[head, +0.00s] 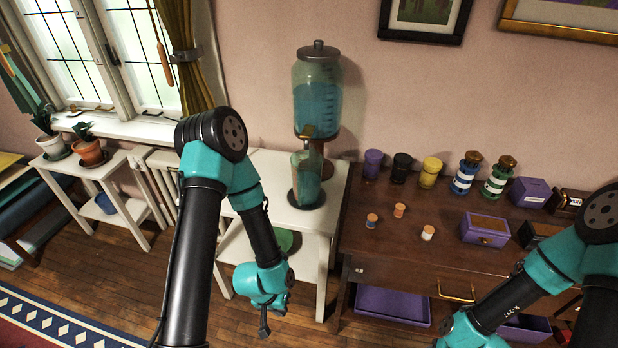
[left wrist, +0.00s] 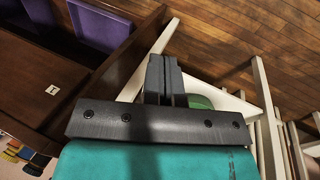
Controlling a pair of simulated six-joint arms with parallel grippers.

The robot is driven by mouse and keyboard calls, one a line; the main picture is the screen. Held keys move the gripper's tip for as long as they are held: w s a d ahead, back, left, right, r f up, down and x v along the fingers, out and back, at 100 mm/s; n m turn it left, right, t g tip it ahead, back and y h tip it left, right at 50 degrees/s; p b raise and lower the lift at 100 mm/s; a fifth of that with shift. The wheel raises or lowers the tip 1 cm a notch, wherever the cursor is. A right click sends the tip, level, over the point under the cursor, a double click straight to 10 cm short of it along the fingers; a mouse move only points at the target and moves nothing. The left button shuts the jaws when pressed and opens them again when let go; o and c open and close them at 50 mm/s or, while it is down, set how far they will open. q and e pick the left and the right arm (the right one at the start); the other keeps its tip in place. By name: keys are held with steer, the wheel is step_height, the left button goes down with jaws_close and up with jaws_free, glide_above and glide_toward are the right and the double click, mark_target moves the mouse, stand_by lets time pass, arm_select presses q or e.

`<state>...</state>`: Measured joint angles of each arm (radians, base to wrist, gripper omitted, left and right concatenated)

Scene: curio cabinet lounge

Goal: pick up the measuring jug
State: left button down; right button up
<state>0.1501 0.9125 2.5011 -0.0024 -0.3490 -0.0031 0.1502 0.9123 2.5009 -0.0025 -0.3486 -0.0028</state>
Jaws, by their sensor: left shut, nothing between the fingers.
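The measuring jug (head: 306,172) is a clear vessel with greenish contents. It stands upright on a dark round base on the white side table (head: 333,190), under the tap of a large glass dispenser (head: 317,95). My left gripper (head: 264,328) is shut and empty, pointing down in front of the table, well below and left of the jug. In the left wrist view its fingers (left wrist: 163,80) are together with nothing between them, and the jug does not show there. My right arm comes in at the lower right; its gripper is out of view.
A wooden cabinet (head: 400,240) right of the table holds several jars, spools and a purple box (head: 485,230). A green item (head: 287,240) sits on the table's lower shelf. Potted plants (head: 88,150) stand at left. The floor in front of the table is open.

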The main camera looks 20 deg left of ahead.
arm_select(q)
steer(key=c, duration=1.8)
jaws_free()
steer(key=o, duration=1.6)
